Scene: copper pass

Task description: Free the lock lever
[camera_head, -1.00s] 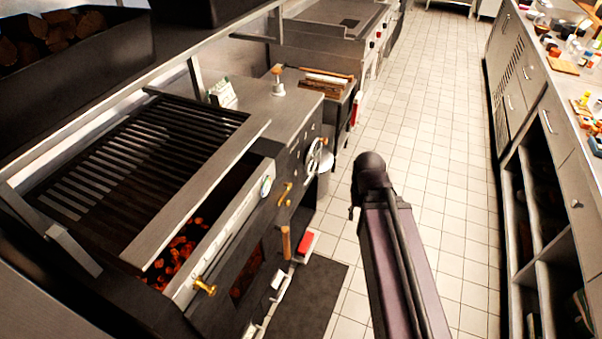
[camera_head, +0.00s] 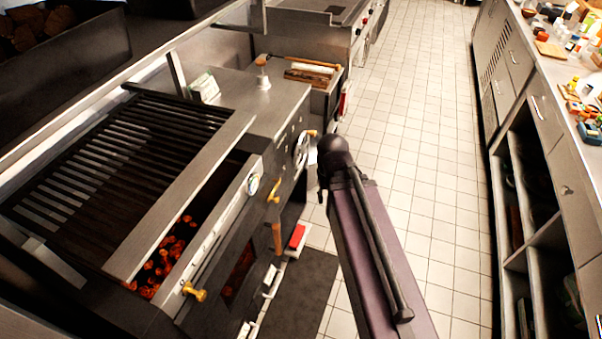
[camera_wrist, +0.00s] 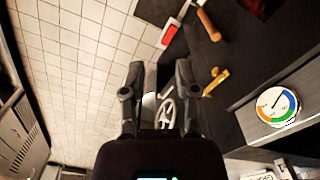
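A small brass lever (camera_head: 274,190) sits on the dark front of the grill unit, just right of the round gauge; I take it for the lock lever. It also shows in the wrist view (camera_wrist: 216,81), right of my gripper (camera_wrist: 158,80) and apart from it. My gripper's two fingers are spread with nothing between them. A spoked handwheel (camera_head: 301,151) is on the same front, farther back; in the wrist view it (camera_wrist: 166,110) lies partly behind the fingers.
The round gauge (camera_head: 253,184) and a wooden handle (camera_head: 277,238) are near the lever. A brass knob (camera_head: 194,291) is nearer. Glowing coals (camera_head: 165,262) lie under the grill grate (camera_head: 130,150). The tiled aisle (camera_head: 420,170) is clear; a counter (camera_head: 560,170) borders it right.

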